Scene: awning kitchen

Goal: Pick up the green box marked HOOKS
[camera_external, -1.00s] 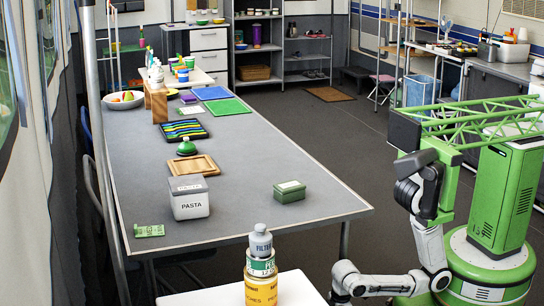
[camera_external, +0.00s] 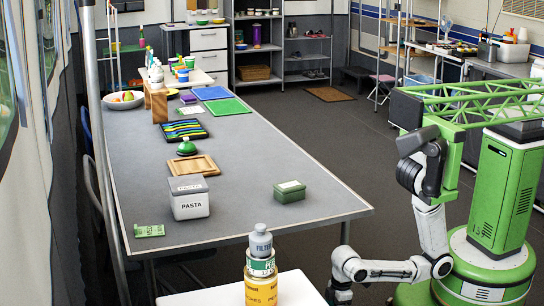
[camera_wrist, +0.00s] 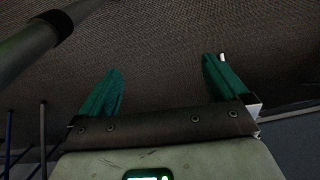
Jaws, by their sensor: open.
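A small green box (camera_external: 290,192) with a pale label on its lid sits near the right front edge of the long grey table (camera_external: 250,160). The label's writing is too small to read. My gripper (camera_wrist: 162,88) shows two green fingers spread apart with nothing between them in the wrist view. In the external view it hangs low, below the table's height, in front of and to the right of the box. The box does not show in the wrist view.
A white PASTA canister (camera_external: 189,200) and a wooden tray (camera_external: 194,166) stand left of the box. A green packet (camera_external: 149,230) lies at the front left. Stacked tins (camera_external: 261,270) stand on a white surface (camera_external: 300,288) near my arm. The table around the box is clear.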

